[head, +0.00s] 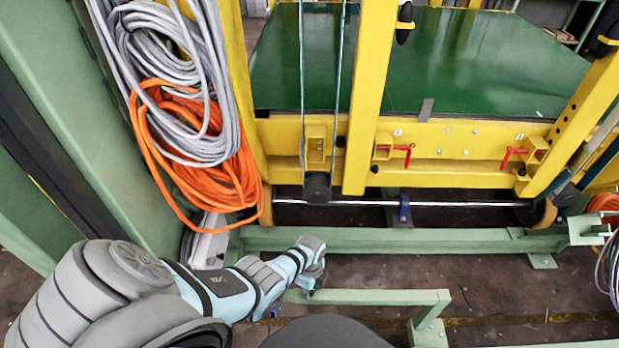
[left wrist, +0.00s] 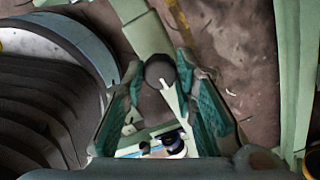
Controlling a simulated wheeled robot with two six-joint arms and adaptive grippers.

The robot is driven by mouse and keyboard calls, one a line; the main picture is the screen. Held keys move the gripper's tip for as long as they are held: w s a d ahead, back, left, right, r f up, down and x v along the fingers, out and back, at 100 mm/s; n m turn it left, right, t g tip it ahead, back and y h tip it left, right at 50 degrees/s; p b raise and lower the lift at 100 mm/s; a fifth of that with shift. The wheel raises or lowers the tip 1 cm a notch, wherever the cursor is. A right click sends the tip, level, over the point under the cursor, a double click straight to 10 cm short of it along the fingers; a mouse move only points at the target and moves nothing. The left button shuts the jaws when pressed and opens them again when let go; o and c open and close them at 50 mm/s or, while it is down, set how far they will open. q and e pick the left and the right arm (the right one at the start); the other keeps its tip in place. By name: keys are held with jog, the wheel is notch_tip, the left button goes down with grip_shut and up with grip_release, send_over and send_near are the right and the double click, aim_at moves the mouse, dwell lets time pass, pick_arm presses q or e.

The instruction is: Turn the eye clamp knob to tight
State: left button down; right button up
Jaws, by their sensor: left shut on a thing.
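The eye clamp knob (left wrist: 157,72) is a dark round knob with a short white pointer mark in the left wrist view. The mark points down and slightly right in that picture. The fingertips of my left gripper (left wrist: 161,66) lie on either side of the knob, shut on it. In the head view my left gripper (head: 314,268) reaches in from the left, low beside a green beam. The knob is hidden there behind the gripper. I cannot read any tight or loose marking. My right gripper is in neither view.
A green beam (head: 400,240) runs just beyond the gripper, and a lower green rail (head: 385,297) lies in front. A yellow frame (head: 460,172) with red-handled clamps (head: 400,148) stands behind. Grey cable (head: 165,60) and orange cable (head: 200,180) hang at the left.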

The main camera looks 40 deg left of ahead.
pick_arm(q)
jog(key=shift+d, duration=0.1)
dwell(0.3)
jog(key=c, duration=1.3)
grip_release()
notch_tip(320, 180, up, 12)
